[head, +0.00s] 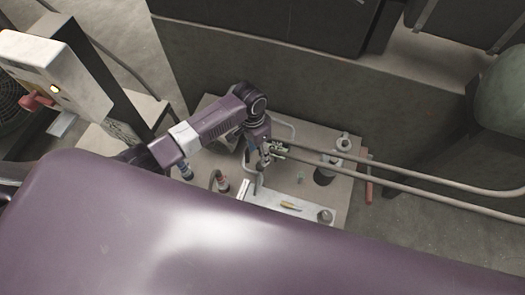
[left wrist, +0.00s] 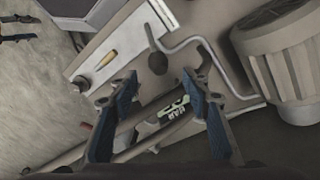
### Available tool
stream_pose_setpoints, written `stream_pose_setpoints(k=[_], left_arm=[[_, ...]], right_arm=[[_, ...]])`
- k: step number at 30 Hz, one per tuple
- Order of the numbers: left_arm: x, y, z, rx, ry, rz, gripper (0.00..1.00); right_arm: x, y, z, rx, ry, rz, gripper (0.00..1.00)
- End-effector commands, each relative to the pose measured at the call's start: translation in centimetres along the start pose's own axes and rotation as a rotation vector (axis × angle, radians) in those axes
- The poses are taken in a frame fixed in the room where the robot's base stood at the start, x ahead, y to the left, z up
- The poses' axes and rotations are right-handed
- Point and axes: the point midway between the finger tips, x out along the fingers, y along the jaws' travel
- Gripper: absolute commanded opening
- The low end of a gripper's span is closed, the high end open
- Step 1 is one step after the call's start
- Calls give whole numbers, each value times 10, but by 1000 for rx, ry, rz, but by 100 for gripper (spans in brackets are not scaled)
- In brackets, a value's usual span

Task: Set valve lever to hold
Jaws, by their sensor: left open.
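A valve (head: 279,147) with pipes running off to the right sits above the pale base plate. In the left wrist view its body carries a small black-and-green label (left wrist: 172,110). A dark grey lever with a rounded end (left wrist: 157,62) lies just beyond my fingertips; it seems to be the valve lever, and it also shows in the head view (head: 259,183). My left gripper (head: 266,152) points down at the valve. In the left wrist view the left gripper (left wrist: 162,82) is open, its blue fingers on either side of the valve area. Contact cannot be told. My right gripper is not seen.
A bent grey pipe (left wrist: 222,62) and a ribbed cylinder (left wrist: 285,60) flank the gripper.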

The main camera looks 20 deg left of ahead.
Motion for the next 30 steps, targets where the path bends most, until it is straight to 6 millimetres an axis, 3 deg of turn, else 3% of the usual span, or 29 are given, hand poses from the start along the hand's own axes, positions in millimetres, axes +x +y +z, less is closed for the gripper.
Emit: stream_pose_setpoints(k=[4,16,27,30], left_arm=[[7,2,1,10,-11,3,44],[66,1,1,7,-8,1,44],[74,0,1,7,-7,0,44],[74,0,1,7,-7,0,35]], right_arm=[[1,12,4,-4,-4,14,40],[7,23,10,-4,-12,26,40],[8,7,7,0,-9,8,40],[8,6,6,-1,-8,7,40]])
